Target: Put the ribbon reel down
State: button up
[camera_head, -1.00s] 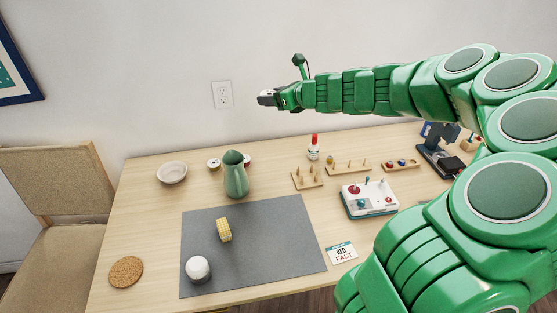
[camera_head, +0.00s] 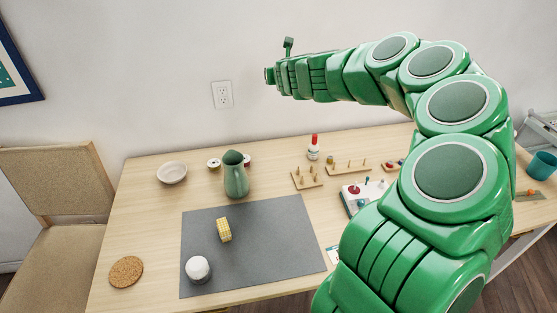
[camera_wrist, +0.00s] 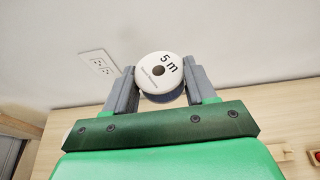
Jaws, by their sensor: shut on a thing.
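The ribbon reel (camera_wrist: 148,80), with a white round face marked "5 m" and a dark hole in its middle, sits between the grey fingers of my gripper (camera_wrist: 162,74) in the wrist view. The fingers are shut on its sides. In the head view my gripper (camera_head: 268,76) is high in front of the wall, above the far part of the table (camera_head: 150,220). The reel cannot be made out there. Two small reels (camera_head: 213,163) stand at the back of the table, one partly hidden behind the green pitcher (camera_head: 235,177).
A grey mat (camera_head: 280,240) bears a yellow checked block (camera_head: 223,230) and a white round object (camera_head: 197,268). A bowl (camera_head: 172,172), cork coaster (camera_head: 126,272), red-capped bottle (camera_head: 313,150), and peg boards (camera_head: 307,178) stand around. A teal cup (camera_head: 542,165) is far right. Bare wood shows left of the mat.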

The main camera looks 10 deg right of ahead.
aim_at(279, 162)
jog(key=shift+w+d+f+m+h, duration=0.15)
jog(key=shift+w+d+m+h, duration=0.15)
jog(key=shift+m+h, duration=0.2)
jog(key=shift+w+d+f+m+h, duration=0.1)
jog(key=shift+w+d+m+h, duration=0.05)
jog(key=shift+w+m+h, duration=0.3)
notch_tip(279, 162, down, 35)
jog(key=shift+s+f, duration=0.1)
jog(key=shift+f, duration=0.05)
dwell(0.7)
jog(key=shift+f, duration=0.1)
jog(key=o, duration=1)
jog(key=shift+o, duration=0.2)
jog(key=shift+r+v, duration=0.1)
jog(key=shift+v, duration=2.95)
jog(key=shift+r+v, duration=0.15)
jog(key=shift+v, duration=2.85)
